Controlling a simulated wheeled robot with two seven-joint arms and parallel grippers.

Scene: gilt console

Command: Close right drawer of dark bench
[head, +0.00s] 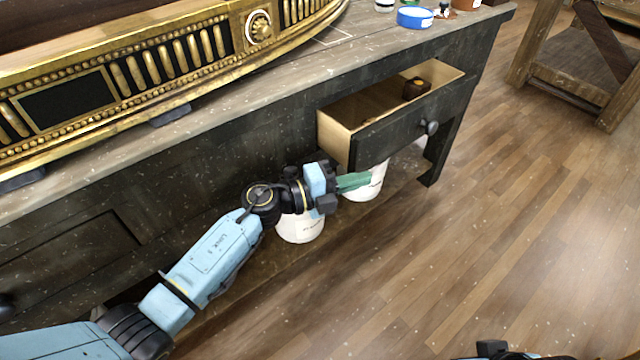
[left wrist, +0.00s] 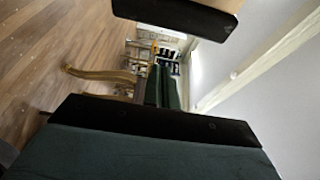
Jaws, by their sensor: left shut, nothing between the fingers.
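The dark bench (head: 215,150) runs across the head view. Its right drawer (head: 392,138) is pulled open, with pale wooden sides, a dark front and a round knob (head: 430,127). A small dark brown object (head: 416,88) lies inside the drawer. My left gripper (head: 368,179) is shut and empty, its green fingers just below the left end of the drawer front. I cannot tell whether it touches the drawer. The left wrist view shows the green fingers (left wrist: 166,88) together. A part of my right arm may show at the bottom edge of the head view, but its gripper is not visible.
White buckets (head: 300,226) stand on the bench's lower shelf behind my left gripper. A wooden table (head: 580,75) stands at upper right. The floor at right is clear.

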